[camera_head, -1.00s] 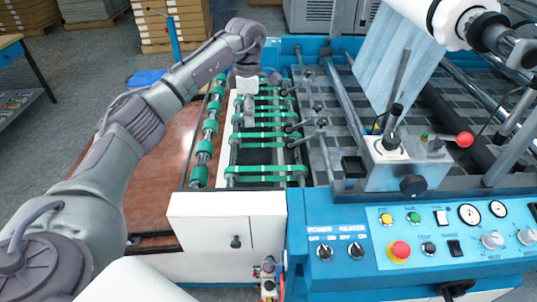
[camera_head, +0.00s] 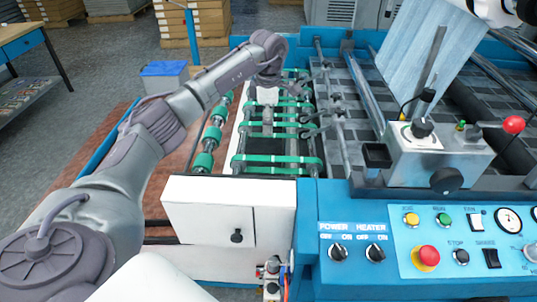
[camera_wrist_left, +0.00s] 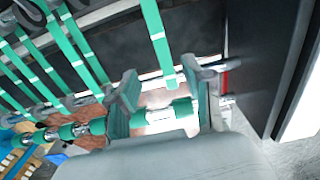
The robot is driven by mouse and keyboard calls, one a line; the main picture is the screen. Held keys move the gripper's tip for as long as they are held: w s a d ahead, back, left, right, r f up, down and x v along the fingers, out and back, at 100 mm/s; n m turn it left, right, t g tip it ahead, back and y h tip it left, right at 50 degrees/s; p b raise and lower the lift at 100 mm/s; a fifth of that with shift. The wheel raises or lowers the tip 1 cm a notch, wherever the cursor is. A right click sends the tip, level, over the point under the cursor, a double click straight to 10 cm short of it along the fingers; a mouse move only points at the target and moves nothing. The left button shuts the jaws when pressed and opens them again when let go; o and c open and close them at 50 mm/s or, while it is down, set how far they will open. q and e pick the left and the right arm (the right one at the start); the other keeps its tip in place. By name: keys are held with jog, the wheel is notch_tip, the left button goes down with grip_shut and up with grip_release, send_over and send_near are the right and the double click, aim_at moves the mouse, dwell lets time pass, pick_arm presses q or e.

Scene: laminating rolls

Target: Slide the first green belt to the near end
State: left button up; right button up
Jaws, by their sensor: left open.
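Several green belts run across the rollers of the blue machine; the nearest belt (camera_head: 275,159) lies just behind the white box. In the left wrist view my left gripper (camera_wrist_left: 163,97) is open. One green belt (camera_wrist_left: 157,38) runs in between its two fingers, with a finger on each side and no clear grip. A green roller sleeve (camera_wrist_left: 183,107) shows below the fingers. My right gripper is not in view.
The white box (camera_head: 228,212) and the blue control panel (camera_head: 420,250) stand at the near end. Several metal levers (camera_head: 335,100) line the belts' right side. A shaft with green rollers (camera_head: 203,162) runs along their left, beside a brown board (camera_head: 168,160).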

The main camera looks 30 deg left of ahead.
aim_at(268, 158)
pick_arm(q)
notch_tip(268, 158, down, 12)
jog(key=shift+r+p, duration=0.1)
jog(key=shift+p, duration=0.75)
grip_shut()
